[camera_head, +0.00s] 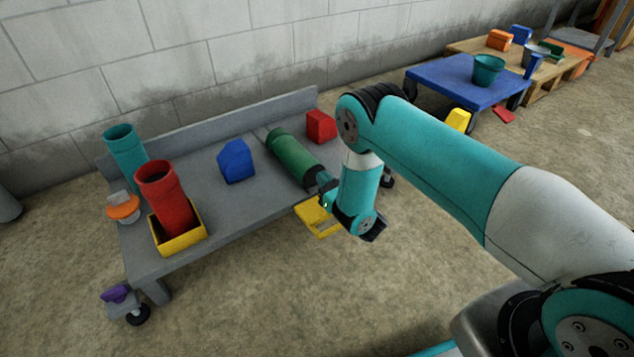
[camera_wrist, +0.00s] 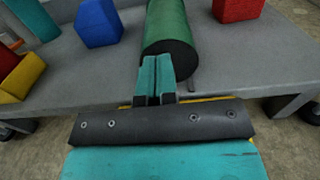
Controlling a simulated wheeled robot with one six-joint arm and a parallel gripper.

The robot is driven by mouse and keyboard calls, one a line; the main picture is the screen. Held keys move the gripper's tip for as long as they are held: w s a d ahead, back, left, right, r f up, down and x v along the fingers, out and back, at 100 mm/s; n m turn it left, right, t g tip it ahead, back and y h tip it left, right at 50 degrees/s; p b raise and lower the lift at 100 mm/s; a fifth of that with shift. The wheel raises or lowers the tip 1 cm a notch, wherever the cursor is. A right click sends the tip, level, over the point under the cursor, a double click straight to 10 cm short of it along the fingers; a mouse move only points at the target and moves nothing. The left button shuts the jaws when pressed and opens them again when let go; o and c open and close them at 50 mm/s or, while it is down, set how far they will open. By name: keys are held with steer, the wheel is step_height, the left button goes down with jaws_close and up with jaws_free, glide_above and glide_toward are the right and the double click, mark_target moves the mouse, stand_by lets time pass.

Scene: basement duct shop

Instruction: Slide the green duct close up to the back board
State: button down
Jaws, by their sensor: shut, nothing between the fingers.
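The green duct (camera_head: 294,158) lies on its side on the grey cart, its length running from the back board toward the front edge. The back board (camera_head: 215,122) is a low grey upright strip along the cart's wall side. The duct's far end is near the board; I cannot tell the exact gap. In the wrist view the duct (camera_wrist: 168,30) shows its dark near end. My gripper (camera_wrist: 156,62) is shut and empty, its fingertips right at that near end; I cannot tell whether they touch. In the head view my wrist partly hides the gripper.
On the cart (camera_head: 215,205), a blue block (camera_head: 236,161) stands left of the duct and a red block (camera_head: 321,126) right of it. A red duct (camera_head: 165,199) in a yellow tray (camera_head: 180,243) and a teal duct (camera_head: 125,152) stand farther left. A yellow item (camera_head: 318,217) is below the front edge.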

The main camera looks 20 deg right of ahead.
mark_target(312, 167)
steer(key=shift+w+a+f+b, duration=0.2)
steer(key=shift+w+b, duration=0.3)
steer(key=shift+w, duration=0.1)
steer(key=shift+w+a+f+b, duration=0.15)
steer(key=shift+w+a+b, duration=0.05)
steer(key=shift+w+b, duration=0.3)
steer(key=shift+w+a+r+b, duration=0.1)
steer(key=shift+w+r+b, duration=0.2)
steer(key=shift+w+b, duration=0.1)
steer(key=shift+w+r, duration=0.1)
steer(key=shift+w, duration=0.05)
